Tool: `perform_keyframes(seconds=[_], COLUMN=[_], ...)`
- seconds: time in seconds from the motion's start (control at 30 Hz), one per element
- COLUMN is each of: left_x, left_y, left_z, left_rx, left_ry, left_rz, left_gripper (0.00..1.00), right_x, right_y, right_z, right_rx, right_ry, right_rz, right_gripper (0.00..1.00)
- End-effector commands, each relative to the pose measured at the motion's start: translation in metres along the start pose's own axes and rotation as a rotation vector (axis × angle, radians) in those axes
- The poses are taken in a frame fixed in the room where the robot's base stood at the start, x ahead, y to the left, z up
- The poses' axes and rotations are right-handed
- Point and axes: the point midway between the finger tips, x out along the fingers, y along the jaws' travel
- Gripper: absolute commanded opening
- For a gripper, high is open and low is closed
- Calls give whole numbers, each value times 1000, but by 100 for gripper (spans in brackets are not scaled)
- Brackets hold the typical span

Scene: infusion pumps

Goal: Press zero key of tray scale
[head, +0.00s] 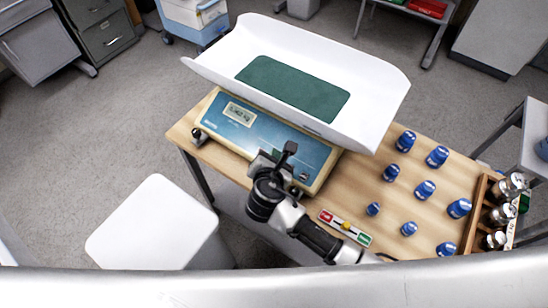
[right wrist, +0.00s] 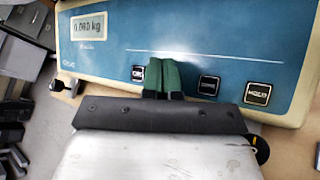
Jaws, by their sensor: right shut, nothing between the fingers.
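The tray scale (head: 224,131) stands on the wooden table, with a white curved tray (head: 375,95) on top and a blue front panel. Its lit display (right wrist: 90,27) shows a small kg value, hard to read exactly. The panel's lower edge carries dark square keys: a left key (right wrist: 138,73), a middle key (right wrist: 208,86) and a right key (right wrist: 258,93). My right gripper (head: 278,154) is shut and empty over the panel. Its green fingertips (right wrist: 161,74) appear just right of the left key; I cannot tell whether they touch the panel. My left gripper is not in view.
A green pad (head: 293,88) lies in the tray. Several blue-capped weights or vials (head: 424,190) stand on the table (head: 355,190) at right, beside a wooden rack (head: 476,215) of bottles. A small red-yellow-green strip (head: 345,226) lies near the front edge. A white stool (head: 150,225) stands at left.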

Motion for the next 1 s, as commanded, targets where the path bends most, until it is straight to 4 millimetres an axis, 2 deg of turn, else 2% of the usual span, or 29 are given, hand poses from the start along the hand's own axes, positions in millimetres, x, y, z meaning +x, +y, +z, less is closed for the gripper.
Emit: perform_keyframes(seconds=[1.0], left_x=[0], left_y=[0], left_z=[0], left_rx=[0], left_ry=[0], left_rz=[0], left_gripper=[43], right_x=[5], right_y=[-4], right_z=[-3], right_rx=[0], right_ry=[-1], right_rz=[0], right_gripper=[0])
